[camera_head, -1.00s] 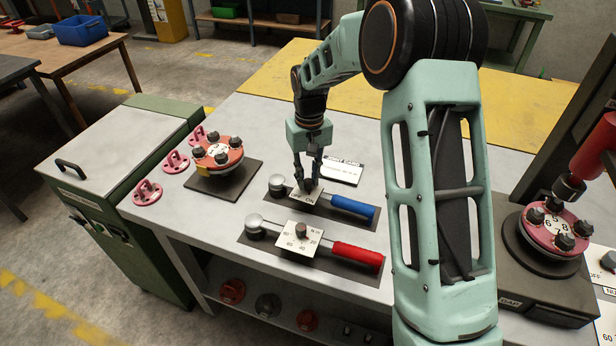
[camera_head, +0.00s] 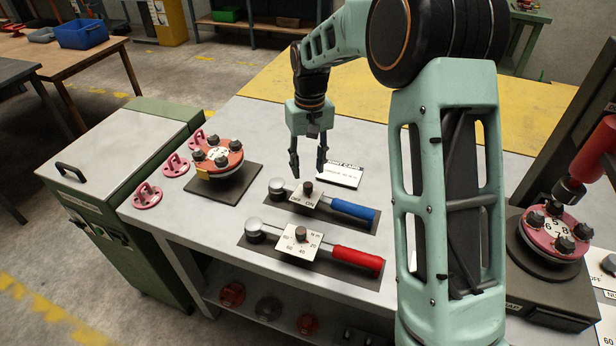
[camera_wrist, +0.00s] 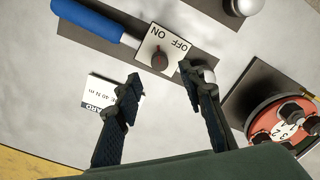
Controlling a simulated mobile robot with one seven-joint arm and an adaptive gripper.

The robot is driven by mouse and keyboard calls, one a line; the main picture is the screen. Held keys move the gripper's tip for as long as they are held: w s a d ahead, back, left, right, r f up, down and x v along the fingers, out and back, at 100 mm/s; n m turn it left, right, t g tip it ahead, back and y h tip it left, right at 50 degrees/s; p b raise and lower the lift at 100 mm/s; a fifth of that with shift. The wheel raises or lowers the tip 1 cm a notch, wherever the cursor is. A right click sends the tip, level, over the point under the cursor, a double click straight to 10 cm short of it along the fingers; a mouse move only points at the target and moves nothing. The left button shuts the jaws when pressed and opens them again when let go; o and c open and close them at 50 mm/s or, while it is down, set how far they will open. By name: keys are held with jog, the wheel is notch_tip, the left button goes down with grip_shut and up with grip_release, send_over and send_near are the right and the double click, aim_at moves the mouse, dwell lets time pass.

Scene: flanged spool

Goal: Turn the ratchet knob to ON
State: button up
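The ratchet knob (camera_head: 308,188) is a small dark knob on a white plate (camera_head: 299,200) marked OFF and ON. The plate sits on the blue-handled wrench (camera_head: 352,209), which lies on a dark mat. In the wrist view the knob (camera_wrist: 159,61) stands below the ON and OFF lettering. Its pointer seems to face the lettering, but I cannot tell clearly which word it marks. My gripper (camera_head: 308,172) is open and empty, pointing down above the knob. In the wrist view its fingertips (camera_wrist: 160,78) are spread either side, apart from the knob.
A red-handled wrench (camera_head: 355,258) with a numbered dial lies in front. A red flanged spool (camera_head: 217,156) stands on a dark plate at left, beside pink brackets (camera_head: 147,195). A white card (camera_head: 341,174) lies behind the knob. Another flange (camera_head: 556,231) stands at right.

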aim_at(309, 184)
notch_tip(309, 184, up, 6)
jog(key=shift+r, duration=0.25)
jog(key=shift+d, duration=0.1)
